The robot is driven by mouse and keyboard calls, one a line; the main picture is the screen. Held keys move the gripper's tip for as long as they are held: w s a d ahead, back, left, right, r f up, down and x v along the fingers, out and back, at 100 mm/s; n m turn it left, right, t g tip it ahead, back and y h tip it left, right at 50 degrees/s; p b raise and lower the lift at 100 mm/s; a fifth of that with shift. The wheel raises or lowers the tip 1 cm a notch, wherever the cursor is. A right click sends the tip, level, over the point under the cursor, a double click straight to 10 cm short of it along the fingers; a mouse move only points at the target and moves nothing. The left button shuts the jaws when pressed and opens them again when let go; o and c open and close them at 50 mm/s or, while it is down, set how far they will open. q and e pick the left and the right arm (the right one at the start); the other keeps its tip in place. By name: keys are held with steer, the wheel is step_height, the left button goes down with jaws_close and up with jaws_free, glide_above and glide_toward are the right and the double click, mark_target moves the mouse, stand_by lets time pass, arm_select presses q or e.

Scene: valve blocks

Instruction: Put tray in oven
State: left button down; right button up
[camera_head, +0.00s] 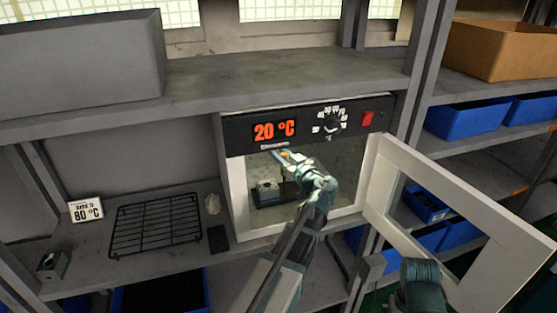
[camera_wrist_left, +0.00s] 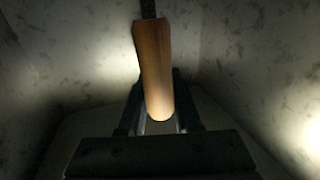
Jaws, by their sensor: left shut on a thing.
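The oven (camera_head: 238,200) stands on the shelf with its white-framed door (camera_head: 440,205) swung open to the right. Its display reads 20 °C. My left arm reaches into the opening, and its gripper (camera_head: 284,157) is at the upper part of the cavity. In the left wrist view the gripper (camera_wrist_left: 158,118) is shut on a wooden handle (camera_wrist_left: 152,65). A dark tray (camera_head: 268,203) with a small block on it shows inside the oven, partly hidden by my arm. Whether the handle joins the tray is hidden. My right gripper is out of view; only part of my right arm shows near the door.
A black wire rack (camera_head: 155,224) lies on the shelf left of the oven, with an 80 °C sign (camera_head: 86,210) beside it. A grey bin (camera_head: 80,62) sits on the upper shelf. Blue bins (camera_head: 465,118) and a cardboard box (camera_head: 500,50) fill the right shelves.

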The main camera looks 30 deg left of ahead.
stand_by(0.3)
arm_select(q)
steer(key=shift+a+f, duration=0.1)
steer(key=shift+f, duration=0.15)
steer(key=c, duration=0.6)
jaws_free()
steer(key=shift+r, duration=0.15)
steer(key=v, duration=1.2)
